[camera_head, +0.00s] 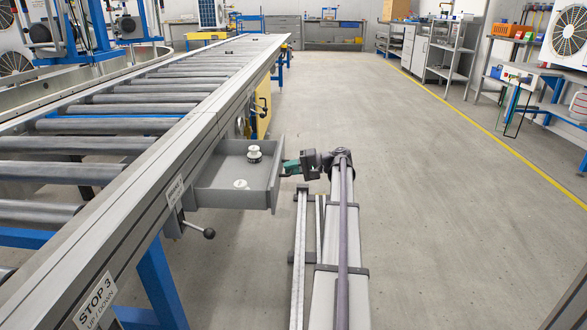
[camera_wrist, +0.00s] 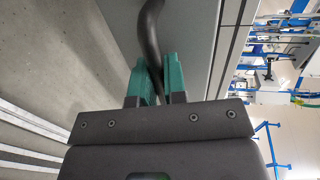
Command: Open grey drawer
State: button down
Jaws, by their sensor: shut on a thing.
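The grey drawer (camera_head: 232,196) stands pulled out from the side of the roller conveyor in the head view. A round white metal part (camera_head: 255,153) and a flat white disc (camera_head: 240,184) are in it. My gripper (camera_head: 290,167) is at the drawer's front, on its right side in the picture. In the wrist view the green fingers of my gripper (camera_wrist: 158,80) are shut on the dark curved drawer handle (camera_wrist: 150,35). The grey drawer front (camera_wrist: 190,45) fills the area behind the handle.
The roller conveyor (camera_head: 205,122) runs along the left, with a black-knobbed lever (camera_head: 208,233) below the drawer. A yellow panel (camera_head: 263,115) is beyond the drawer. My rail lies on the floor; the floor (camera_head: 430,200) to the right is clear up to the shelves.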

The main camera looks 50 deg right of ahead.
jog(key=c, duration=1.2)
grip_release()
jog(key=p+v, duration=0.2)
jog(key=v, duration=0.8)
jog(key=shift+s+d, duration=0.25)
